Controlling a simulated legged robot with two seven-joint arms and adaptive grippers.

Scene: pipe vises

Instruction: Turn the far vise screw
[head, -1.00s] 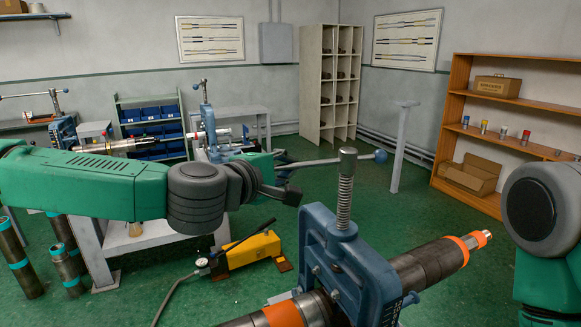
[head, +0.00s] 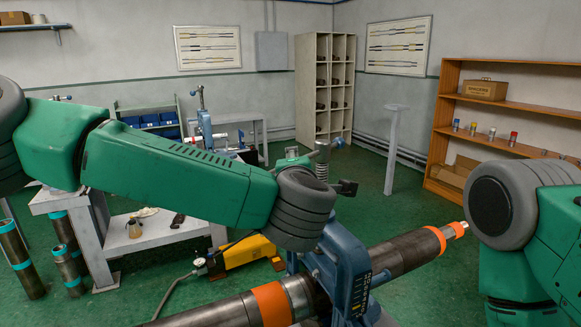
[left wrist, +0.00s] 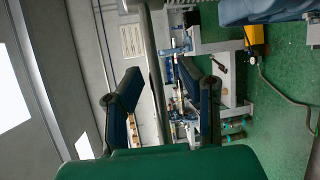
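A blue vise (head: 345,262) stands in the foreground of the head view. Its upright threaded screw (head: 322,170) has a crossbar ending in a blue ball (head: 338,142), and part of it is hidden by my left wrist. A smaller blue vise (head: 204,125) with an upright screw (head: 200,95) stands farther back. Another vise at the far left is mostly hidden behind my arm. My left gripper (left wrist: 160,68) is open and empty in the left wrist view. In the head view its dark finger (head: 346,188) shows beside the foreground screw; contact cannot be told. My right gripper is out of view.
A dark pipe (head: 405,252) with orange bands runs through the foreground vise. A yellow pump (head: 250,255) with a hose lies on the green floor behind it. A grey bench (head: 165,225) and upright pipes (head: 65,268) stand at left.

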